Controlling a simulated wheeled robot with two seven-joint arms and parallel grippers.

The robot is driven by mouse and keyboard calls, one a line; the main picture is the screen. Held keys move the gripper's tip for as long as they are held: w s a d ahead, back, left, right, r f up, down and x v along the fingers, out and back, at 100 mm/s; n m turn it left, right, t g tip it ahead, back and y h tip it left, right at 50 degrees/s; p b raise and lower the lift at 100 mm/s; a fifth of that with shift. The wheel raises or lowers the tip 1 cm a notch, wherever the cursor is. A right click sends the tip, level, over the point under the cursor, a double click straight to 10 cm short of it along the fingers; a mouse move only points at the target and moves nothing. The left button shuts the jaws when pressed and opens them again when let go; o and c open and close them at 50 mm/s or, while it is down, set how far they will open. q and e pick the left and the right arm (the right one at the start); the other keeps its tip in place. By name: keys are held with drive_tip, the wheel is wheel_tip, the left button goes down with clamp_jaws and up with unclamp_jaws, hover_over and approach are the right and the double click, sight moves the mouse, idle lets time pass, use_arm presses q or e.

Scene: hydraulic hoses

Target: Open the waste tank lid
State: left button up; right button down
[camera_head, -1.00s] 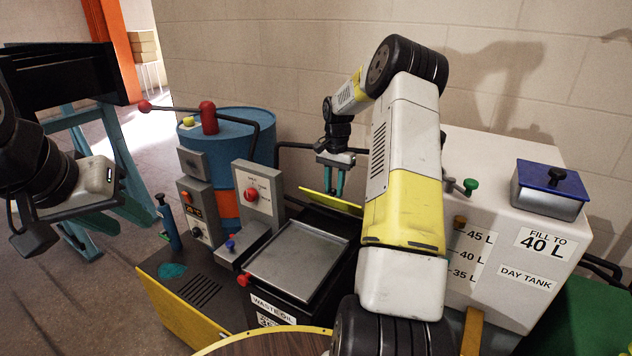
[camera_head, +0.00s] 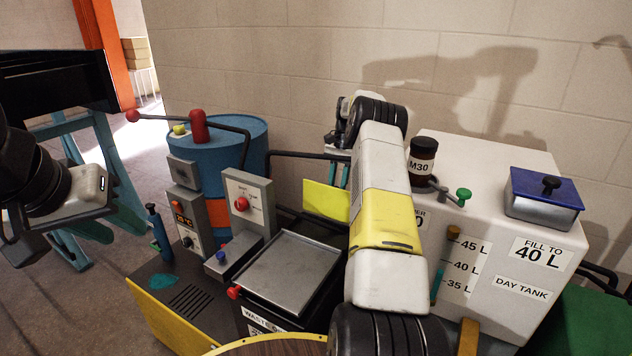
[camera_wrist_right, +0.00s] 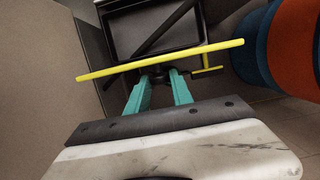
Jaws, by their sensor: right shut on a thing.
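The waste tank is a black box labelled "WASTE OIL" (camera_head: 262,326) with a metal tray (camera_head: 288,272) on top. Its yellow lid (camera_head: 325,200) stands tilted up behind the tray. In the right wrist view the lid (camera_wrist_right: 215,52) is seen nearly edge-on, with a dark open box (camera_wrist_right: 150,30) beyond it. My right gripper (camera_head: 338,175) is behind the lid, partly hidden by my arm. In the wrist view its teal fingers (camera_wrist_right: 160,90) are shut on the lid's dark knob (camera_wrist_right: 155,74). My left gripper (camera_head: 75,225) is at the far left, away from the tank; its fingers are unclear.
A blue drum (camera_head: 230,150) with a red-knobbed lever and grey control boxes (camera_head: 247,205) stand left of the tank. The white day tank (camera_head: 480,210), with a brown M30 bottle (camera_head: 421,165) and a blue-lidded box (camera_head: 545,193), stands on the right. The wall is close behind.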

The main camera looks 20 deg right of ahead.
drive_tip(key=shift+w+d+f, duration=0.25)
drive_tip(key=shift+w+d, duration=0.05)
idle(0.4)
drive_tip(key=c, duration=1.2)
unclamp_jaws()
drive_tip(key=shift+f, duration=0.1)
drive_tip(key=shift+o, duration=0.2)
drive_tip(key=s+a+r, duration=0.2)
drive_tip(key=s+a, duration=0.1)
drive_tip(key=s, duration=0.4)
drive_tip(key=s+a+r, duration=0.3)
drive_tip(key=s+a, duration=0.1)
drive_tip(key=s, duration=0.3)
drive_tip(key=shift+a, duration=0.25)
drive_tip(key=shift+s, duration=0.1)
